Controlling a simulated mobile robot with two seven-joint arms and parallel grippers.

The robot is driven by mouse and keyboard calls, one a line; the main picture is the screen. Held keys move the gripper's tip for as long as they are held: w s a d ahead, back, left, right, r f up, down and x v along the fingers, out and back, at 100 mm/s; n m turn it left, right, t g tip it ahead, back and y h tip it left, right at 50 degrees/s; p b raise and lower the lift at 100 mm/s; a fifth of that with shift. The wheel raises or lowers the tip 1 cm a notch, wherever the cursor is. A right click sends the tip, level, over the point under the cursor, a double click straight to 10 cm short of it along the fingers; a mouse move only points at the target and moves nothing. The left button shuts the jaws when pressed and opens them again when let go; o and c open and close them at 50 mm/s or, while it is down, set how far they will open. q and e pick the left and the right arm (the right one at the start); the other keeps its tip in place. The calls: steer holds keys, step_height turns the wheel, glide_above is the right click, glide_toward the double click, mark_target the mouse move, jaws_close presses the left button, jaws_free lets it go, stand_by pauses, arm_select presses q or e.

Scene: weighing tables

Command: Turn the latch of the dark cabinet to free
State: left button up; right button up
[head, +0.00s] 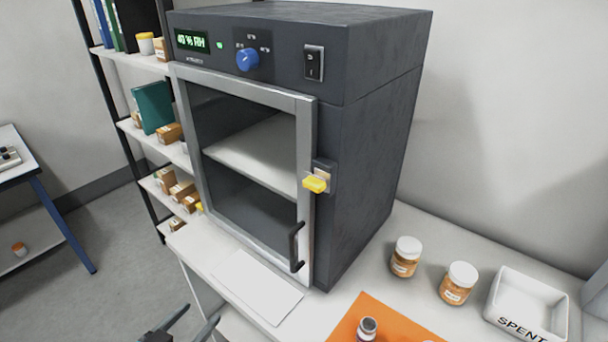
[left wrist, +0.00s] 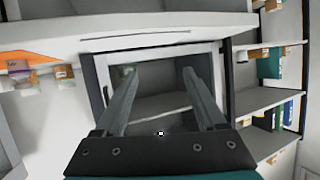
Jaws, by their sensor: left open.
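The dark cabinet (head: 380,130) stands on the white table, its grey-framed glass door (head: 245,165) looking closed. The yellow latch (head: 315,184) sits at the door's right edge, its knob lying roughly level and pointing left over the frame. A black door handle (head: 296,247) is below it. My left gripper (head: 200,317) is open and empty at the bottom of the head view, low and left of the latch, apart from the cabinet. In the left wrist view its fingers (left wrist: 159,72) point towards the cabinet door (left wrist: 155,50); I cannot make out the latch there. My right gripper is not in view.
A white plate (head: 256,287) lies before the door. An orange mat (head: 350,318) with a small jar (head: 367,328), two orange jars and a white SPENT tray (head: 527,305) are to the right. A shelf rack (head: 125,125) stands at left.

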arm_select(q)
steer(key=d+r+m+t+h+p, duration=0.1)
steer(key=d+r+h, duration=0.3)
steer(key=r, duration=0.8)
steer(key=m+h+p, duration=0.2)
steer(key=m+h, duration=0.1)
glide_toward(310, 187)
steer(key=v, duration=0.6)
steer(key=shift+p+x, duration=0.4)
steer(key=shift+x, duration=6.9)
jaws_close()
